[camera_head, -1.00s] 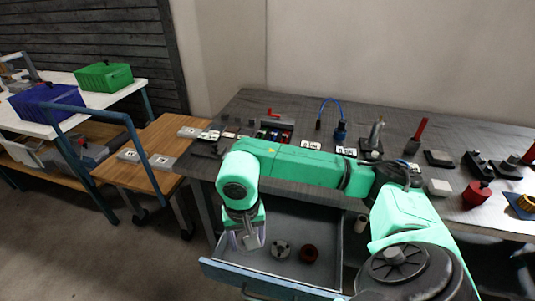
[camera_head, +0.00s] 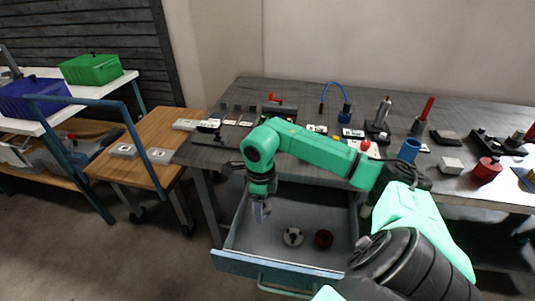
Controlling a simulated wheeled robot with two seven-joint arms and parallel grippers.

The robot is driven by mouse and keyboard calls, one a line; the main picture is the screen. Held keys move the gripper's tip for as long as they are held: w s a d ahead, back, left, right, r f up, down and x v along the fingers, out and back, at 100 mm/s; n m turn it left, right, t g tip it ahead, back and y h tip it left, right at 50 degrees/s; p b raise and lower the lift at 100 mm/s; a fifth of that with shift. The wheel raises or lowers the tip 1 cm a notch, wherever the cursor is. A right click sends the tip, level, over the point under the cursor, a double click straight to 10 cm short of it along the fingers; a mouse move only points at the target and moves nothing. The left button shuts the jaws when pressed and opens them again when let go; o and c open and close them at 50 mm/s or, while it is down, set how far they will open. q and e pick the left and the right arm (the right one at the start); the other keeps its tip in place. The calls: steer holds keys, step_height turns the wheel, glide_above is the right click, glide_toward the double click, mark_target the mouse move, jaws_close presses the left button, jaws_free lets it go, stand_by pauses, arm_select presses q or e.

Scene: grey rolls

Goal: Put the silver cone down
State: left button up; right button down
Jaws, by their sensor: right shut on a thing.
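My right gripper (camera_head: 262,211) hangs over the left part of the open drawer (camera_head: 345,231), pointing down. It is shut on a small pale grey thing, taken to be the silver cone, whose shape is mostly hidden by the fingers. Whether it touches the drawer floor cannot be told. A round silver-grey piece with dark holes (camera_head: 293,237) and a dark red-brown ring (camera_head: 323,239) lie in the drawer to the right of the gripper. My left gripper is not in view.
The dark table (camera_head: 440,178) above the drawer carries a blue cup (camera_head: 409,150), a red pot (camera_head: 487,170) and several tools. A wooden table (camera_head: 135,178) stands left. Blue (camera_head: 35,95) and green (camera_head: 92,69) bins sit farther left. The drawer's middle floor is partly clear.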

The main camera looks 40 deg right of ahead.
step_height(320, 180, down, 10)
steer(key=shift+f, duration=0.1)
steer(key=shift+f, duration=0.1)
steer(key=shift+c, duration=0.4)
jaws_free()
steer(key=shift+r, duration=0.25)
step_height(320, 180, up, 12)
steer(key=shift+b, duration=0.3)
